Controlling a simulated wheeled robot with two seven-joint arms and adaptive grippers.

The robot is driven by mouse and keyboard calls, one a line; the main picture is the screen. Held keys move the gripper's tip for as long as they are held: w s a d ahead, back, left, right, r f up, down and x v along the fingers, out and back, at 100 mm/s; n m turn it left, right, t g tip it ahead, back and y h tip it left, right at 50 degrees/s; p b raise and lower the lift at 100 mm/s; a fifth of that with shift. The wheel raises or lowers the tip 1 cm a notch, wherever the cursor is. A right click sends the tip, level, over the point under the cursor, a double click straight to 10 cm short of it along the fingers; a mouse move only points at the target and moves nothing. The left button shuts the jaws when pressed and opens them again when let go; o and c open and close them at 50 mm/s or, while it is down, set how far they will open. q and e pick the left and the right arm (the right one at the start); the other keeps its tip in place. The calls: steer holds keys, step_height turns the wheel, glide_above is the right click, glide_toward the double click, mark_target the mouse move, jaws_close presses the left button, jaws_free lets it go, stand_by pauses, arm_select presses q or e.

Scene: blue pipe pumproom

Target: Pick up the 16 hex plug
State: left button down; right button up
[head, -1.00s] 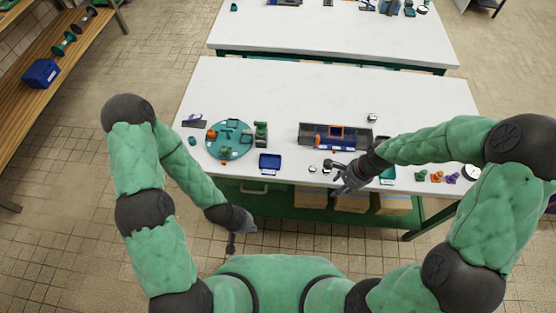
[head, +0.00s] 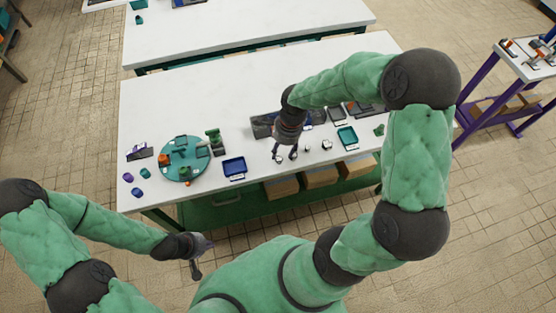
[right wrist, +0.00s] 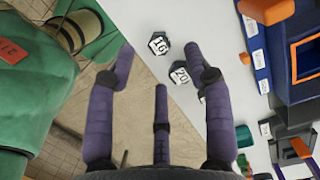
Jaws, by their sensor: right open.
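The 16 hex plug (right wrist: 159,43) is a dark hexagonal piece with a white face marked 16, on the white table near its front edge. In the head view a small plug (head: 280,158) below my right gripper seems to be it, but its number is unreadable there. My right gripper (right wrist: 160,68) is open and empty, its purple fingers spread. The 16 plug lies beyond the fingertips, between the outer fingers and apart from them. My left gripper (head: 203,256) hangs low before the table, far from the plugs; its finger opening is unclear.
A plug marked 20 (right wrist: 180,77) lies close to the 16 plug, near the right finger. More small plugs (head: 327,145) lie to the right. A blue tray (head: 234,169) and a round teal turntable (head: 172,170) stand left. A dark case (head: 262,127) sits behind my gripper.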

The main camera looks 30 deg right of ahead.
mark_target(280, 158)
steer(key=shift+a+f+b, duration=0.2)
steer(key=shift+f+b, duration=0.3)
steer(key=shift+f, duration=0.85)
steer(key=shift+a+f+b, duration=0.15)
steer(key=shift+f+b, duration=0.35)
steer(key=shift+f, duration=0.85)
steer(key=shift+r, duration=0.1)
jaws_close()
